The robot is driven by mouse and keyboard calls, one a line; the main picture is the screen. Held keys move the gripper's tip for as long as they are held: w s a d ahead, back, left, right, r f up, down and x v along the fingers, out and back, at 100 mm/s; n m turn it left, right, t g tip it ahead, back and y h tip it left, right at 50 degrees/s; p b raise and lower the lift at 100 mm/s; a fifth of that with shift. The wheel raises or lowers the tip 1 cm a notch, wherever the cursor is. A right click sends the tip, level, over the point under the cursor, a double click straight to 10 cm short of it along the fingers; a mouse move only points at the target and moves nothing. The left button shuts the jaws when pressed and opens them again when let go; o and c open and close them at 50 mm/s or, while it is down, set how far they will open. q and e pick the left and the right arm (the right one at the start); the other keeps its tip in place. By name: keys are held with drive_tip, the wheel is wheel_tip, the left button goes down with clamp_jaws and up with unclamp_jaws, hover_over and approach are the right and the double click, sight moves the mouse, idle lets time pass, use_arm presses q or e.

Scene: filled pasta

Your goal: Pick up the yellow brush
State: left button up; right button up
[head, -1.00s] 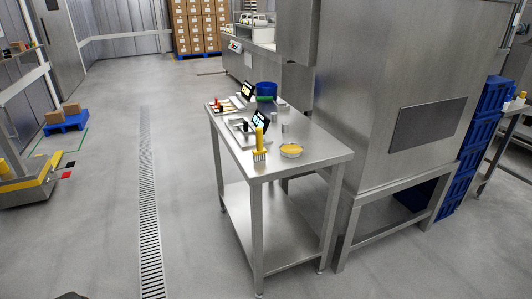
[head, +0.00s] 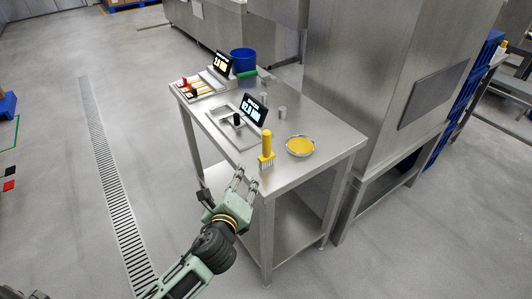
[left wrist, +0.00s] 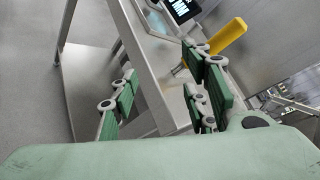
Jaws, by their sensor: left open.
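The yellow brush (head: 267,146) stands upright on the near edge of the steel table (head: 300,173), handle up and bristles down. My left gripper (head: 246,178) is open and empty in front of the table's near left corner, a little left of the brush and apart from it. In the left wrist view the brush's yellow handle (left wrist: 229,40) shows beyond the fingers of the left gripper (left wrist: 160,100), partly hidden by the finger on the right. My right gripper is not in view.
A bowl with yellow contents (head: 300,146) stands right of the brush. Behind are a scale with a lit display (head: 254,109), small metal cylinders (head: 282,113), a second display (head: 222,64) and a blue bucket (head: 243,60). A large steel machine (head: 365,90) stands close on the right.

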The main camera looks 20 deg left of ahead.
sight(265, 145)
use_arm(q)
drive_tip(key=w+d+r+m+t+h, duration=0.1)
drive_tip(key=m, duration=0.2)
drive_tip(key=w+d+r+m+t, duration=0.1)
drive_tip(key=w+r+m, duration=0.1)
drive_tip(key=m, duration=0.1)
drive_tip(key=w+d+r+m+t+h, duration=0.1)
drive_tip(key=w+r+m, duration=0.1)
drive_tip(key=m, duration=0.2)
drive_tip(key=shift+w+d+h, duration=0.1)
drive_tip(key=shift+d+h, duration=0.05)
drive_tip(key=shift+h, duration=0.15)
drive_tip(key=shift+w+d+r+m, duration=0.2)
drive_tip(key=shift+w+m, duration=0.1)
drive_tip(key=shift+m, duration=0.3)
drive_tip(key=shift+h, duration=0.3)
drive_tip(key=shift+w+d+f+p, duration=0.1)
drive_tip(key=shift+w+p, duration=0.05)
drive_tip(key=shift+w, duration=1.8)
drive_tip(key=shift+w+d+f+p, duration=0.1)
drive_tip(key=shift+w+p, duration=0.05)
drive_tip(key=shift+w, duration=1.75)
drive_tip(key=shift+a, duration=0.1)
drive_tip(key=shift+r, duration=0.1)
drive_tip(key=shift+c, duration=0.6)
clamp_jaws()
